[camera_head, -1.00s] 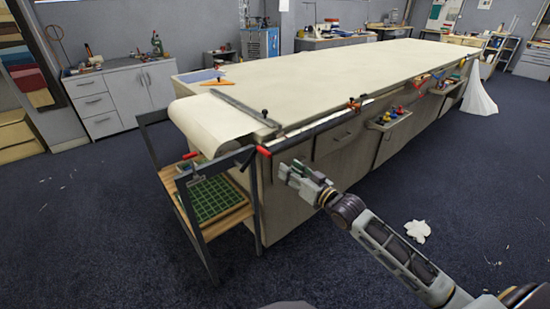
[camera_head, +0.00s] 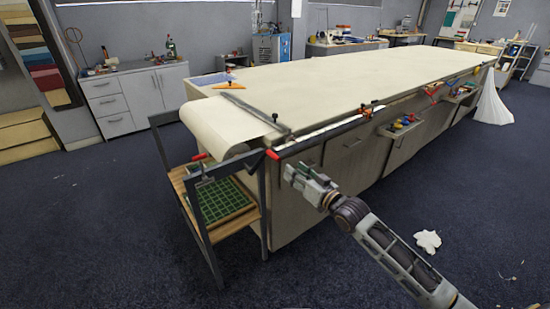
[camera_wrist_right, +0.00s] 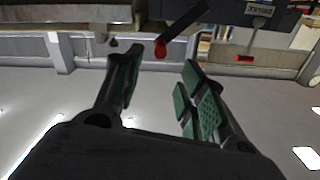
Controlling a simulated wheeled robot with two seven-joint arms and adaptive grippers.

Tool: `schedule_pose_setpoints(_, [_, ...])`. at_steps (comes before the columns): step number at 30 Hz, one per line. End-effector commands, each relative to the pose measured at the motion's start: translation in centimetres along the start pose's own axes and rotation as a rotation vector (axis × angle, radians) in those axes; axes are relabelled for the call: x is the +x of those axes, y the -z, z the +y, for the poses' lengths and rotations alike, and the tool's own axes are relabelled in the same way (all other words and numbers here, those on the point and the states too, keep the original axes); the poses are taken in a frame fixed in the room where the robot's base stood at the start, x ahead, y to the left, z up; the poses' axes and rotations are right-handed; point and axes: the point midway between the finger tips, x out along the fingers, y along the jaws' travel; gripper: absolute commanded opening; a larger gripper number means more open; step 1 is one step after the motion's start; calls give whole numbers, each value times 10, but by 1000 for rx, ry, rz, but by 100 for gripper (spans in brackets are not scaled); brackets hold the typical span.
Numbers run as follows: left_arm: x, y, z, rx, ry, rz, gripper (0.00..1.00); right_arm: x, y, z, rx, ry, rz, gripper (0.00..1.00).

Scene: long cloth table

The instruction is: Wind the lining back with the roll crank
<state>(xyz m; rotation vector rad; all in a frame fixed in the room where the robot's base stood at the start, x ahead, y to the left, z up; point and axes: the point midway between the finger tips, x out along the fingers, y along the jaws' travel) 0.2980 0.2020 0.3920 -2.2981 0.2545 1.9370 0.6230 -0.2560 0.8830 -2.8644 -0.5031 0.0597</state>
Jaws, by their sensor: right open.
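The roll of cream lining (camera_head: 222,124) hangs at the near left end of the long table, in a dark metal frame. A crank with a red handle (camera_head: 272,154) is at the frame's right corner; a red knob on a dark arm shows in the right wrist view (camera_wrist_right: 160,50), beyond and roughly between the fingers. A second red handle (camera_head: 200,157) is on the frame's left part. My right gripper (camera_head: 290,172) is open and empty, just right of and below the crank handle, apart from it. Its green-padded fingers (camera_wrist_right: 162,64) are spread. My left gripper is out of view.
The cream-topped table (camera_head: 340,80) runs away to the right, with clamps and a small tray of coloured items (camera_head: 404,123) along its side. A shelf with a green grid (camera_head: 222,200) is under the roll.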

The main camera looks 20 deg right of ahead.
Motion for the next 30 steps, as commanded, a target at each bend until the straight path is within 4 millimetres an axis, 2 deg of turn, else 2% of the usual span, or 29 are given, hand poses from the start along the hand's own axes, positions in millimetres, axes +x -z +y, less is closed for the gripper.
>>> schedule_pose_setpoints(17, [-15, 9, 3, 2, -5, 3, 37, 37, 0, 0, -1, 0, 1, 41])
schedule_pose_setpoints(30, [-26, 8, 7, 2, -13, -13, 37, 67, 0, -1, -1, 1, 1, 41])
